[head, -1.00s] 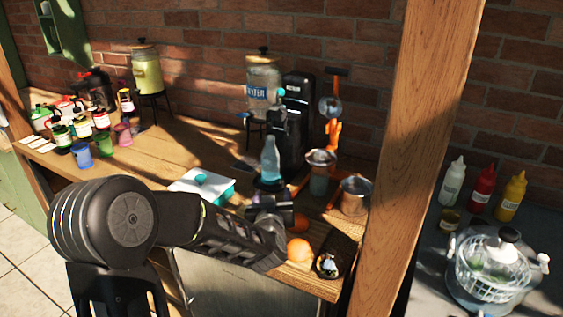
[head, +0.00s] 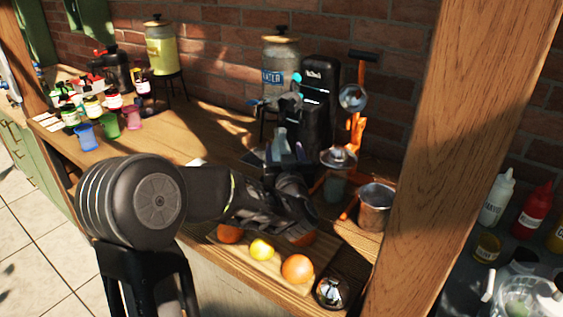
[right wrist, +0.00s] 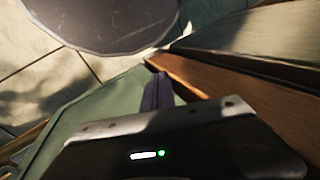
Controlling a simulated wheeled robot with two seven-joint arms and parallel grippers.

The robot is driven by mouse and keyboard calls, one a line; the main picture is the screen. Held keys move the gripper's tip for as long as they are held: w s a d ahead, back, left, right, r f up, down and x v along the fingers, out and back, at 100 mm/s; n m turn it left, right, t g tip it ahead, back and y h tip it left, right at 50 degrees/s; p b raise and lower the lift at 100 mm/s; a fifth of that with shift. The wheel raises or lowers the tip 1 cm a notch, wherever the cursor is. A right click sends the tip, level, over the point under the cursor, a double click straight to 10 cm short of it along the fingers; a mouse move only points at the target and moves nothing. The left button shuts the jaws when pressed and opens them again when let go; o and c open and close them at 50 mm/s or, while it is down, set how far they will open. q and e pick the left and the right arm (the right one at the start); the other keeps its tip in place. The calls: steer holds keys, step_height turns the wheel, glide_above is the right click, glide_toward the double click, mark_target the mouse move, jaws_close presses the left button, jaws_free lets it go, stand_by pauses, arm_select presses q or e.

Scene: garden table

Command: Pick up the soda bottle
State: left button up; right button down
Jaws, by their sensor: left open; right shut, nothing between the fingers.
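The soda bottle (head: 281,138) is a pale blue-grey shape in front of the black soda machine (head: 318,105) in the head view. Its lower part is hidden behind my left gripper. My left gripper (head: 285,155) is open at the bottle, and its arm reaches over the counter from the left. I cannot tell whether the fingers are around the bottle or only in front of it. In the right wrist view my right gripper (right wrist: 158,92) is shut and empty, low beside the counter's wooden edge, far from the bottle.
A metal cup (head: 375,207) and an orange-framed press (head: 352,130) stand right of the machine. A board (head: 262,268) with fruit lies at the front edge. A wooden post (head: 430,160) rises at right. Cups and bottles crowd the left; the counter between is fairly clear.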

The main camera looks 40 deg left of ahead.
mark_target(281, 140)
arm_select(q)
steer(key=shift+x, duration=1.2)
steer(key=p+x, duration=0.2)
steer(key=x, duration=0.2)
steer(key=shift+w+a, duration=0.1)
steer(key=shift+a, duration=0.25)
steer(key=shift+w+a, duration=0.15)
steer(key=shift+w, duration=0.1)
jaws_close()
stand_by(0.5)
